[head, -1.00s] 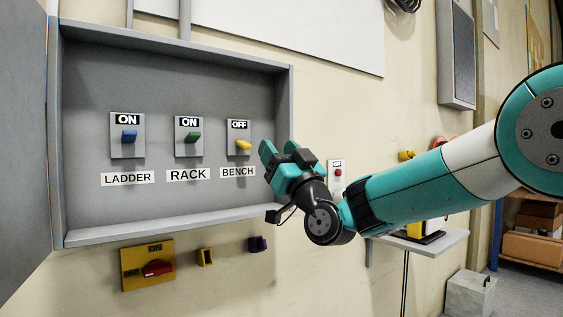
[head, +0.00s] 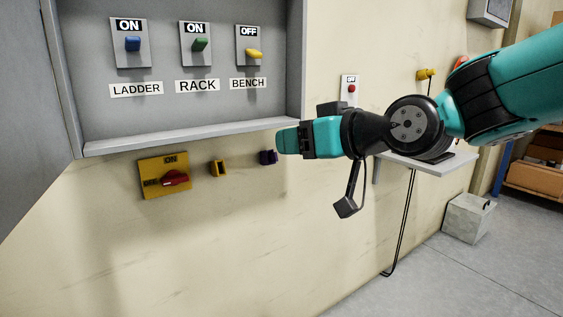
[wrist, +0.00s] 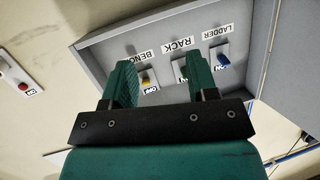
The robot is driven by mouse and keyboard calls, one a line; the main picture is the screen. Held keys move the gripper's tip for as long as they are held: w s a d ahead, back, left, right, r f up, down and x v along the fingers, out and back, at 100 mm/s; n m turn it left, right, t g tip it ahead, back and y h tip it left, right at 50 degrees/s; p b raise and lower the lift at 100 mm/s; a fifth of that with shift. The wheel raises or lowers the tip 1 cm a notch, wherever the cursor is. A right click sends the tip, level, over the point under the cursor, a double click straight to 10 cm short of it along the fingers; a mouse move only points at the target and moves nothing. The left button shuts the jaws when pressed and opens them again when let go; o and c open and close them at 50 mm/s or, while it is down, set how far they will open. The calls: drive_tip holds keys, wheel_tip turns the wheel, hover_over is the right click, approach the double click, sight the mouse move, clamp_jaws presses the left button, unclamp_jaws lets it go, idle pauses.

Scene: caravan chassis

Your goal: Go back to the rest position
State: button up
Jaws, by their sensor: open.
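The cabinet holds a blue LADDER switch (head: 133,44) and a green RACK switch (head: 199,45), both under ON labels. The yellow BENCH switch (head: 254,54) is under an OFF label. It also shows between the fingers in the wrist view (wrist: 146,78).
Below the cabinet are a yellow panel with a red rotary switch (head: 175,178) and a yellow holder (head: 218,168). A red button box (head: 350,89) and a shelf (head: 440,168) lie right, near my arm. A grey box (head: 467,218) stands on the floor.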

drive_tip(key=s+d+f+m+g+h, duration=0.1)
drive_tip(key=s+d+f+g+h, duration=0.35)
drive_tip(key=s, duration=0.75)
drive_tip(key=s+d+f+g+h, duration=0.2)
drive_tip(key=s+d+f+g, duration=0.45)
drive_tip(key=s+f, duration=0.4)
wheel_tip(320, 180, up, 20)
drive_tip(key=s+p, duration=0.1)
drive_tip(key=p, duration=1.7)
drive_tip(key=shift+s+d+t+p, duration=0.3)
drive_tip(key=shift+s+d+t, duration=0.1)
drive_tip(key=shift+f, duration=0.1)
